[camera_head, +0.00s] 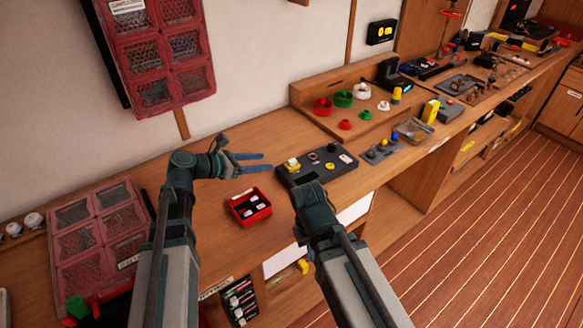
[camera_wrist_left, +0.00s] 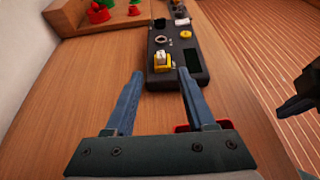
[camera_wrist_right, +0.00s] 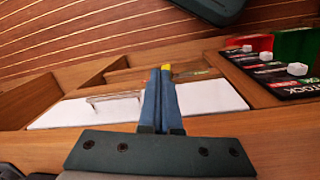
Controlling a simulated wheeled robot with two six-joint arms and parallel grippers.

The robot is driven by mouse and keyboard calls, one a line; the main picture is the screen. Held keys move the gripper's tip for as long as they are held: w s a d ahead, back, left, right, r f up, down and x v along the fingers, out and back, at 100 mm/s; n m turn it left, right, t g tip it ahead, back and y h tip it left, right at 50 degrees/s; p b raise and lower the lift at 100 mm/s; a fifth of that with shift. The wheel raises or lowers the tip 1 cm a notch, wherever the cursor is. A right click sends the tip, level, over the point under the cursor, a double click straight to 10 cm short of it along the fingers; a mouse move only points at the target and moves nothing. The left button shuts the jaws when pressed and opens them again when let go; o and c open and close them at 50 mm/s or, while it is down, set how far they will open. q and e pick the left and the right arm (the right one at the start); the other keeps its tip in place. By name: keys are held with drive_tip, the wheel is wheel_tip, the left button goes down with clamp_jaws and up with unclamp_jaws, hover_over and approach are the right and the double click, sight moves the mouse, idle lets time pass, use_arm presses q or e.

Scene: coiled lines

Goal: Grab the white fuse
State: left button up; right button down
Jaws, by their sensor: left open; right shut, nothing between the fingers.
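A small white block, which looks like the white fuse (camera_wrist_left: 161,56), sits in a yellow holder (camera_wrist_left: 161,67) at the near end of a black panel (camera_wrist_left: 186,60). In the head view the white piece (camera_head: 291,161) shows at the panel's left end. My left gripper (camera_head: 268,162) is open and empty, its fingers pointing at that end from a short distance left. In the left wrist view the holder appears between and beyond the fingertips (camera_wrist_left: 160,78). My right gripper (camera_wrist_right: 161,75) is shut and empty, low near the bench's front; the head view hides its fingertips.
A red tray (camera_head: 232,204) with small dark and white pieces stands between my arms. More knobs sit on the black panel. A wooden stand (camera_head: 305,88) with red, green and white parts is behind it. Red compartment boxes (camera_head: 57,263) lie at left. Bare bench lies behind my left gripper.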

sight(290, 161)
use_arm(q)
drive_tip(key=b+x, duration=0.1)
drive_tip(key=x, duration=0.4)
drive_tip(key=shift+d+f, duration=0.1)
drive_tip(key=b+x, duration=0.3)
drive_tip(key=x, duration=0.2)
drive_tip(key=shift+d+f, duration=0.1)
drive_tip(key=shift+f, duration=0.2)
drive_tip(key=shift+r, duration=0.1)
clamp_jaws()
